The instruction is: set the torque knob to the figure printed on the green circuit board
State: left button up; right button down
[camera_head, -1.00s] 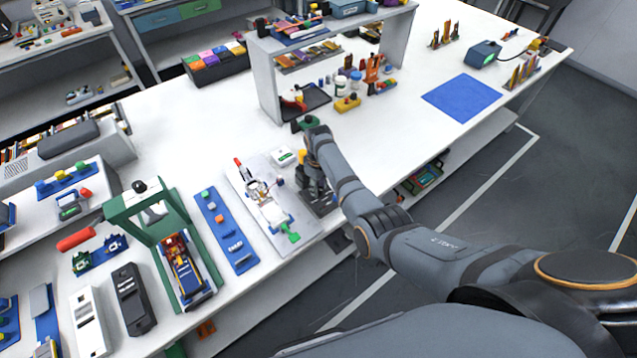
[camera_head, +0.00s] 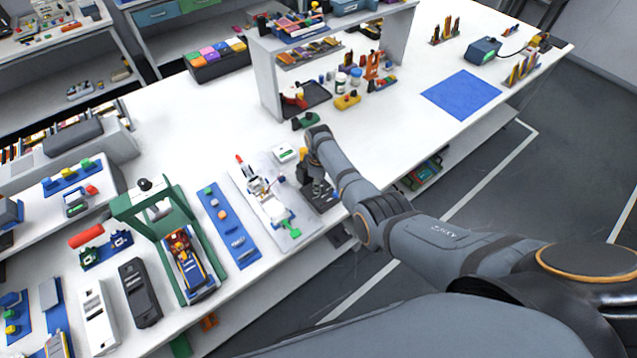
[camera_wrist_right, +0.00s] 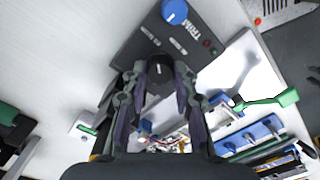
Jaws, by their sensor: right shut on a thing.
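A dark control panel (camera_wrist_right: 195,45) shows in the wrist view, with the word TRIM beside a blue knob (camera_wrist_right: 174,10). A black knob (camera_wrist_right: 158,70) with a white pointer line sits lower on the panel. My right gripper (camera_wrist_right: 160,80) is shut on this black knob, one finger on each side. The knob's label is too small to read. In the head view, the panel (camera_head: 322,198) is partly hidden by my right gripper (camera_head: 314,178). I cannot make out a green circuit board or its printed figure. My left gripper is out of view.
A small white device with a green display (camera_head: 284,153) stands beside the panel. A pale plate with a green-handled clamp (camera_head: 284,226) lies to the left. A green press frame (camera_head: 140,205) stands further left.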

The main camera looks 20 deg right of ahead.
jog(key=shift+w+d+r, duration=0.1)
jog(key=c, duration=1)
grip_release()
jog(key=shift+c, duration=0.2)
notch_tip(320, 180, up, 12)
